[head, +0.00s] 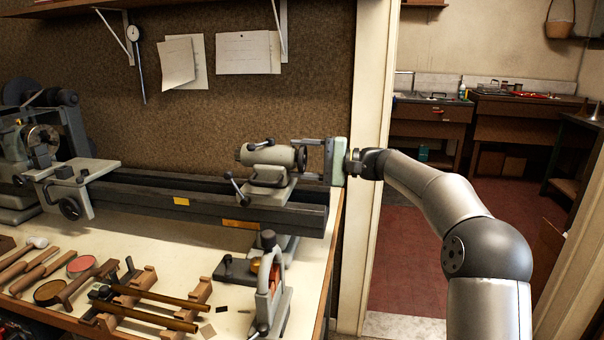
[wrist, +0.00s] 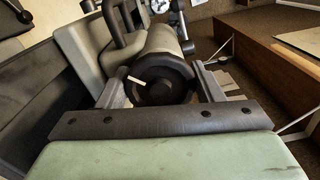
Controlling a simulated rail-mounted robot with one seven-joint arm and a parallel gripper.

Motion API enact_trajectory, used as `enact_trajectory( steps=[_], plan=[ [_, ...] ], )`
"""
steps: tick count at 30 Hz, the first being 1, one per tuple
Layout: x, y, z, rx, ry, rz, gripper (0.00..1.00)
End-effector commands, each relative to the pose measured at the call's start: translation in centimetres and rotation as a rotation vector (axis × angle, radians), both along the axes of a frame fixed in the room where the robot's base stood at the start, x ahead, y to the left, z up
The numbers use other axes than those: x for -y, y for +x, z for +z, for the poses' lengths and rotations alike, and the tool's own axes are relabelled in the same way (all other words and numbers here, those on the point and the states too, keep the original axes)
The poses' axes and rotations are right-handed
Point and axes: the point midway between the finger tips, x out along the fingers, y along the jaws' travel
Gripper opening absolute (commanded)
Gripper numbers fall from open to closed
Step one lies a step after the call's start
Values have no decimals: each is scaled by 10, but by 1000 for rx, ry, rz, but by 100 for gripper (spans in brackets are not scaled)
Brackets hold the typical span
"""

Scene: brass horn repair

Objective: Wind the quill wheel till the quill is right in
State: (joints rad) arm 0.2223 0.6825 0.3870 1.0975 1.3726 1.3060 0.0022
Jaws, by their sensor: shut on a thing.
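The grey tailstock (head: 268,156) sits on the lathe bed's right end. The dark quill wheel (wrist: 160,80) is at the tailstock's right end; it also shows small in the head view (head: 301,158). My gripper (head: 306,157) reaches in level from the right. In the wrist view my gripper (wrist: 160,92) has one finger on each side of the wheel, shut on its rim. A pale mark or peg shows on the wheel's upper left face. The quill is at the tailstock's far left end, too small to tell how far it stands out.
The lathe bed (head: 190,203) runs left to the headstock (head: 40,140). A clamp lever (head: 235,188) stands on the tailstock's front. A bench (head: 215,265) below holds mallets, brass tubes on wooden stands and a grey stand. A door frame (head: 367,150) stands behind my gripper.

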Motion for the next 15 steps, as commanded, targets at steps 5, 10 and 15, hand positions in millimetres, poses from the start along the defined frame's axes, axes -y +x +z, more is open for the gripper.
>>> enact_trajectory(
  steps=[5, 10, 15],
  plan=[
    [1, 0, -6, 167, -22, -2, 38],
    [1, 1, -6, 322, -45, -2, 38],
    [1, 1, -5, 459, -65, -3, 38]
  ],
)
